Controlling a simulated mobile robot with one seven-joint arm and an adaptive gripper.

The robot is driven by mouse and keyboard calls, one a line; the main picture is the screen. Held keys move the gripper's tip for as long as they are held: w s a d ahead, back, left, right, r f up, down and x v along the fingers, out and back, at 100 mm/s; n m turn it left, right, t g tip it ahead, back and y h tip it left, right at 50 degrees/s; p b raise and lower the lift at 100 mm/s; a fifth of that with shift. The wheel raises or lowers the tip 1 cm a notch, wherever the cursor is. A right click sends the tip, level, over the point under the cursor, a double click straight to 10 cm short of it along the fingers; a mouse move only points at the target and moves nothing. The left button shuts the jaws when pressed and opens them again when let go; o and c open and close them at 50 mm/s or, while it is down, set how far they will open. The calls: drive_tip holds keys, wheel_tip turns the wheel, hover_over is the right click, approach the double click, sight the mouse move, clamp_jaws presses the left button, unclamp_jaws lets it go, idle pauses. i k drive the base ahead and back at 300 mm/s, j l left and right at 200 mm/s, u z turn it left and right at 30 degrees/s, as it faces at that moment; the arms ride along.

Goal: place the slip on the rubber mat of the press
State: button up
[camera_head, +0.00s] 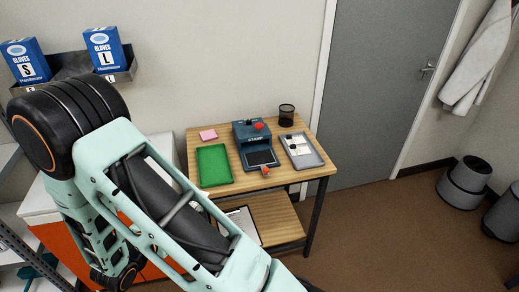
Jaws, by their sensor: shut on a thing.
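The press (250,132) is a blue device marked "STAMP", standing at the back middle of the wooden table. Its dark rubber mat (261,158) faces up at the front, and I see no slip on it. White paper (299,144) lies in the grey tray to the right of the press, with a small dark thing on it. My arm crosses the view from the upper left and leaves at the bottom edge. My gripper is outside the view, so what it holds is hidden.
An empty green tray (214,165) lies left of the press, in front of a pink pad (208,135). The grey tray (315,161) and a black mesh cup (286,115) are on the right. A clipboard (243,222) lies below.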

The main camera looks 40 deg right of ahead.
sight(261, 157)
drive_tip(key=i+j+z, duration=0.25)
drive_tip(key=i+z, duration=0.2)
drive_tip(key=i, duration=0.2)
drive_tip(key=i+j+z, duration=0.5)
drive_tip(key=i, duration=0.1)
